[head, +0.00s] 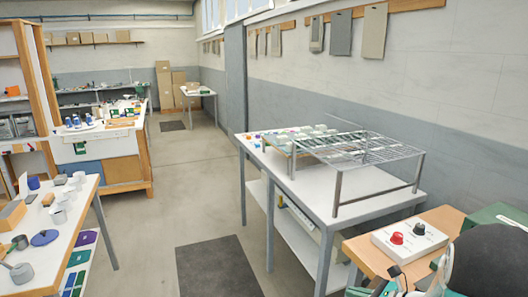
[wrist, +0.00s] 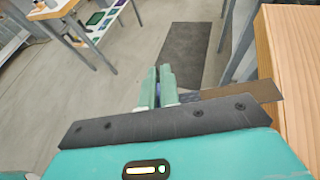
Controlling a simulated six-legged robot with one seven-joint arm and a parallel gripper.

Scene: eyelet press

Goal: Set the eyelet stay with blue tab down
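My gripper (wrist: 159,88) shows in the wrist view with its two pale green fingers close together. A bit of blue, like a tab, shows between them (wrist: 158,92). A flat brown strip (wrist: 240,91), which looks like the eyelet stay, sticks out to the right from behind the fingers, above the floor and across the wooden table's near left edge. The fingers are shut on it; most of its held end is hidden. In the head view only teal and dark parts of my arm show at the bottom right, and the stay cannot be made out.
A wooden table (head: 450,222) with a white control box (head: 409,240), red and black knobs, stands at the right. Left of it is a white table (head: 290,180) with a wire rack (head: 362,146) and several small coloured pieces. A dark mat (head: 218,266) lies on open floor.

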